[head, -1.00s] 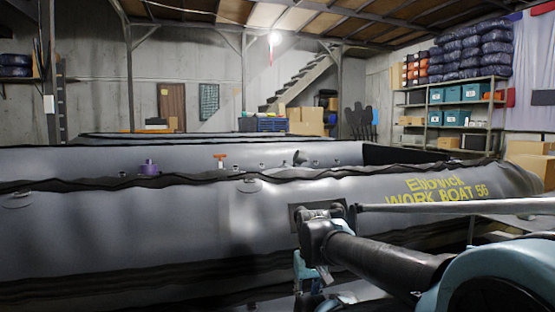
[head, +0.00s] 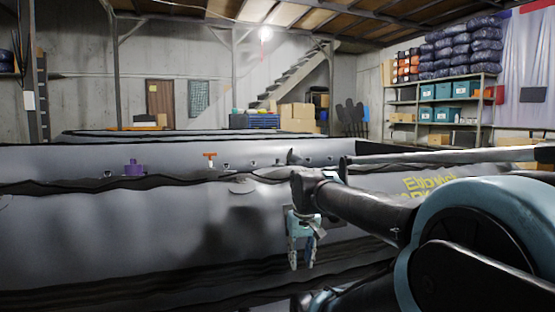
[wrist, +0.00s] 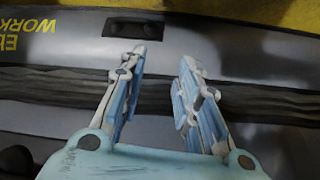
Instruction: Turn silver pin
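Several small fittings sit along the top of the grey inflatable boat (head: 120,235) in the head view. They include a purple knob (head: 133,168), an orange T-shaped handle (head: 209,157) and small dark-and-pale fittings (head: 226,165). They are too small to tell which is the silver pin. My gripper (head: 301,264) hangs fingers down in front of the boat's near side, lower than the fittings and to their right. In the wrist view my gripper (wrist: 159,68) is open and empty, its two fingers apart over the boat's side. No pin shows there.
The boat's near tube spans the view, with dark rub strips and yellow lettering (head: 430,184). Another boat (head: 270,133) lies behind it. Shelves with blue boxes (head: 443,91) stand at the back right. Cardboard boxes (head: 297,118) and stairs stand at the back.

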